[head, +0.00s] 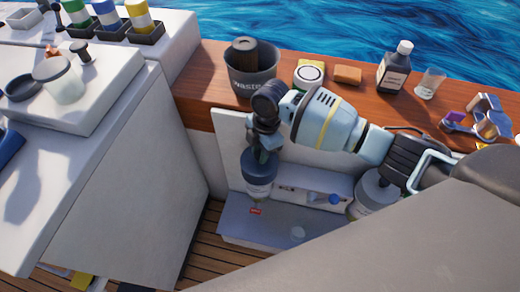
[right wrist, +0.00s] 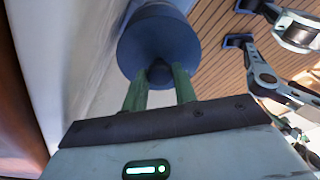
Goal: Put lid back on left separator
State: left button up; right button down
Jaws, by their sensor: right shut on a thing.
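My right gripper (head: 262,152) points down over the left separator (head: 258,189) in the open hatch. It is shut on the knob of a round dark blue lid (head: 257,165). In the right wrist view, the green fingertips (right wrist: 160,80) hold the knob and the lid (right wrist: 158,40) fills the space beyond them. In the head view the lid is at the top of the left separator's clear, labelled body. I cannot tell whether it is fully seated. The right separator (head: 372,196) stands to the right, partly hidden by my arm. My left gripper is not in view.
A waste bin (head: 251,78), a yellow-and-white tin (head: 309,74), a brown block (head: 348,75), a dark bottle (head: 395,72) and a clear cup (head: 430,84) stand on the wooden ledge behind. The raised white hatch panel (head: 130,180) bounds the left side. Wooden deck shows below.

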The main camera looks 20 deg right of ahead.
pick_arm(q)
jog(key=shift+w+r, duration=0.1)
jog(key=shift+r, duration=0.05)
pick_arm(e)
jog(key=shift+f, duration=0.15)
dwell(0.4)
jog(key=c, duration=1)
grip_release()
jog(key=shift+c, duration=0.2)
jog(key=r, duration=0.4)
jog(key=d+r+p, duration=0.1)
jog(key=r, duration=0.1)
jog(key=shift+w+r, duration=0.15)
jog(key=shift+r, duration=0.7)
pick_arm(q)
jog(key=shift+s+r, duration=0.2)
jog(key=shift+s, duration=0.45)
